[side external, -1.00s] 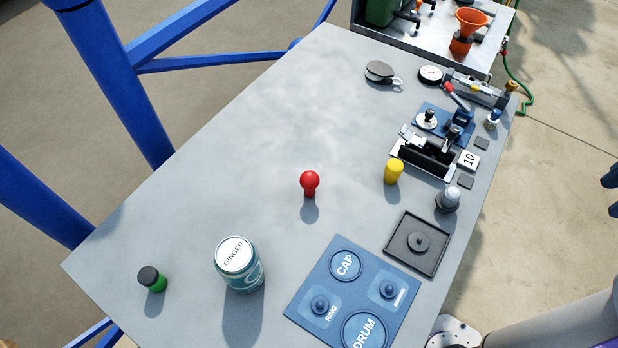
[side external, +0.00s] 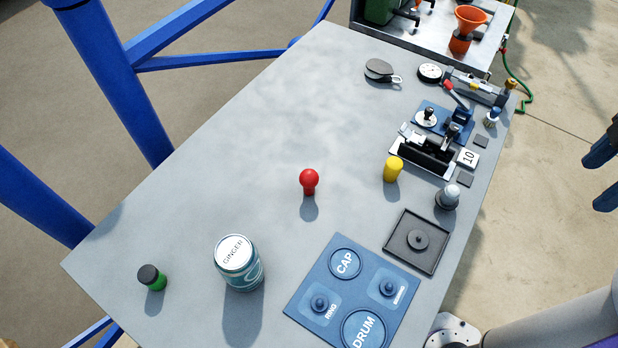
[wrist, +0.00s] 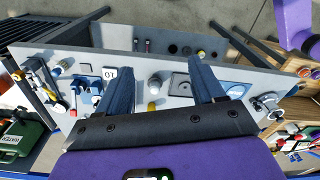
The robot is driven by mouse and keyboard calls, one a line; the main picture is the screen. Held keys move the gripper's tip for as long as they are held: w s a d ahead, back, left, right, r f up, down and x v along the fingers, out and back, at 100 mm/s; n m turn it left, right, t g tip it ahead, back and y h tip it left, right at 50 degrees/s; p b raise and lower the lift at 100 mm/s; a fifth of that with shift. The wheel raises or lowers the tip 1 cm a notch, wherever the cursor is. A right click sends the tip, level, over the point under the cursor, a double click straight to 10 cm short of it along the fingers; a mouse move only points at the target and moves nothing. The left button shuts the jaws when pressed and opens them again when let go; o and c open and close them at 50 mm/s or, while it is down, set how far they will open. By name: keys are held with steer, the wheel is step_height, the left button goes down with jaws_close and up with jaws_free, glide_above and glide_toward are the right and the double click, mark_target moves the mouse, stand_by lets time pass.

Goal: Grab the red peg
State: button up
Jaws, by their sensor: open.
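The red peg (side external: 309,182) stands upright on the grey table, with a round head on a narrower stem, in the middle of the side external view. Nothing touches it. My gripper shows partly at the right edge of the side external view (side external: 602,174), its blue fingers off the table's right side and well away from the peg. In the wrist view my gripper (wrist: 158,72) has its two dark blue fingers spread wide, with nothing between their tips. I cannot make out the red peg in the wrist view.
A yellow cylinder (side external: 393,170) stands right of the peg. A ginger can (side external: 239,265) and a green bottle (side external: 152,279) stand front left. A blue board (side external: 310,275), a dark tray (side external: 408,258) and a clamp fixture (side external: 425,155) line the right side. The table left of the peg is clear.

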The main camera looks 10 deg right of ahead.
steer(key=w+a+r+g, duration=0.1)
steer(key=w+a, duration=0.6)
steer(key=a, duration=0.3)
steer(key=w+a+r, duration=0.2)
steer(key=w+a, duration=0.5)
steer(key=a, duration=0.3)
steer(key=n+g, duration=0.1)
glide_toward(308, 171)
steer(key=f, duration=0.3)
steer(key=s+f, duration=0.1)
steer(key=f, duration=0.1)
steer(key=shift+d+f, duration=0.2)
steer(key=shift+f, duration=0.1)
steer(key=shift+s+a+f, duration=0.15)
steer(key=shift+f, duration=0.85)
steer(key=shift+s+a+f, duration=0.15)
steer(key=shift+s+f, duration=0.05)
steer(key=shift+f, duration=0.8)
steer(key=shift+s+a+f, duration=0.1)
steer(key=shift+s+f, duration=0.05)
steer(key=shift+f, duration=0.8)
steer(key=c, duration=1.1)
